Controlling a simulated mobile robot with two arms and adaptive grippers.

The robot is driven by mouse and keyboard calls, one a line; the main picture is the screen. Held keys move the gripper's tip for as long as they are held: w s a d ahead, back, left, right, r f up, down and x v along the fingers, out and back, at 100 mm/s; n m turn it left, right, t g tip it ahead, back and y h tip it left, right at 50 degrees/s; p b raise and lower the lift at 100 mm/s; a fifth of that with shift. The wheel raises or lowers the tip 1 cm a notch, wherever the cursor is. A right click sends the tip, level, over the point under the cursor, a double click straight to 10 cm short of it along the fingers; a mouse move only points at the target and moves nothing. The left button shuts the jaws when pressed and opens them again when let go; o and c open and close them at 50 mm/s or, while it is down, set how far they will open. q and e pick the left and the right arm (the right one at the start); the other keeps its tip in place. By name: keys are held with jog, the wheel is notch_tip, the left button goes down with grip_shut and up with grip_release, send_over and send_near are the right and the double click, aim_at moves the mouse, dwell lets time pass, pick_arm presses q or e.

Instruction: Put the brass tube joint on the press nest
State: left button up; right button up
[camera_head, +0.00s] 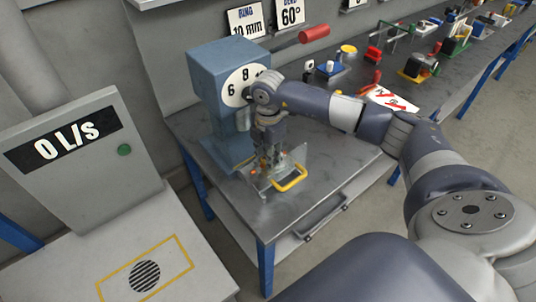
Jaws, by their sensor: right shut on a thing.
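The blue press (217,85) with a round white numbered dial stands at the left end of the metal bench. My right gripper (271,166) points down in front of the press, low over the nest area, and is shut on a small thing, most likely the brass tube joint. The joint itself is too small and too hidden by the fingers to make out. The nest is also largely hidden behind the gripper and a clear guard. I cannot tell whether the joint touches the nest. My left gripper is out of view.
A yellow handle (290,179) on the clear guard sits close by the gripper. A red-handled lever (313,34) sticks out from the press. Several coloured fixtures stand along the bench to the right. A grey cabinet (78,165) reading 0 L/S stands at left.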

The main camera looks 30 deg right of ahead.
jog(key=shift+f, duration=0.2)
jog(key=o, duration=1.1)
jog(key=shift+r, duration=0.1)
jog(key=shift+r, duration=0.25)
notch_tip(320, 180, up, 12)
jog(key=shift+f+b, duration=0.1)
jog(key=shift+b, duration=0.8)
